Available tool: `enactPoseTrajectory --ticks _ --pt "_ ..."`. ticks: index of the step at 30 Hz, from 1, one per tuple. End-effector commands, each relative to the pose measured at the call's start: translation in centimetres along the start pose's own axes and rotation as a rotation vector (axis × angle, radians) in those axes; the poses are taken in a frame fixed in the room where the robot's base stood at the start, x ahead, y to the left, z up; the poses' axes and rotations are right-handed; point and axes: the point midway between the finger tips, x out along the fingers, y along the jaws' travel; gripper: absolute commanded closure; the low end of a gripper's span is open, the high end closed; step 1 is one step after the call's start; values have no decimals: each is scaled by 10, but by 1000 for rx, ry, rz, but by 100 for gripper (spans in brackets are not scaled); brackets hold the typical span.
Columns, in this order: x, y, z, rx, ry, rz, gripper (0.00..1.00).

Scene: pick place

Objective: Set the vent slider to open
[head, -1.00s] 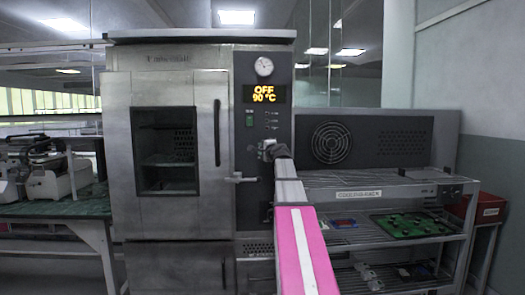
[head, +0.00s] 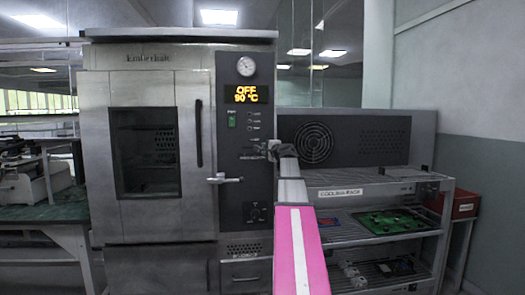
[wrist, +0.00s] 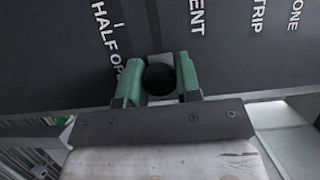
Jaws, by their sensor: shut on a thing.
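In the wrist view my gripper (wrist: 159,84) has its two green fingers on either side of a dark round knob (wrist: 160,78), shut on it. I take this knob for the vent slider's. Behind it is a pale metal piece. The panel lettering reads VENT (wrist: 196,14) to the right of the knob and HALF OPEN (wrist: 107,40), partly covered by a finger, to the left. In the head view my gripper (head: 275,149) is at the right edge of the oven's dark control panel (head: 232,185), and the slider is hidden behind it.
A cooling rack (head: 340,192) with a green board (head: 393,222) stands at the right. A bench (head: 40,213) is at the left.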

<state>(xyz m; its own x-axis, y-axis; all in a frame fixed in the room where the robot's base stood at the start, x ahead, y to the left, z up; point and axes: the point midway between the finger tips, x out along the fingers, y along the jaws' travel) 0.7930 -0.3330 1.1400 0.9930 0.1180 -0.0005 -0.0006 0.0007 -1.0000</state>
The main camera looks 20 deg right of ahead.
Motion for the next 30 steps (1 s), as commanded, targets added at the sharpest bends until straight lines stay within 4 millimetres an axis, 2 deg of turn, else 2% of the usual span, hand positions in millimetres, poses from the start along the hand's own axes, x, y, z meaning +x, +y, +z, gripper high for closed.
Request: enactPoseTrajectory --ticks 4,5,6,7,16,20,26,30 --pt "-2 0 -4 -3 11 0 100" --pt "-2 0 -4 -3 11 0 62" --pt "-2 0 -4 -3 11 -1 49" --pt "-2 0 -4 -2 10 0 44" --pt "-2 0 -2 -2 7 0 44" --pt "-8 0 -2 -2 7 -1 44" --pt "-34 1 -1 -2 8 0 44" --pt "-60 2 0 -2 9 0 44"
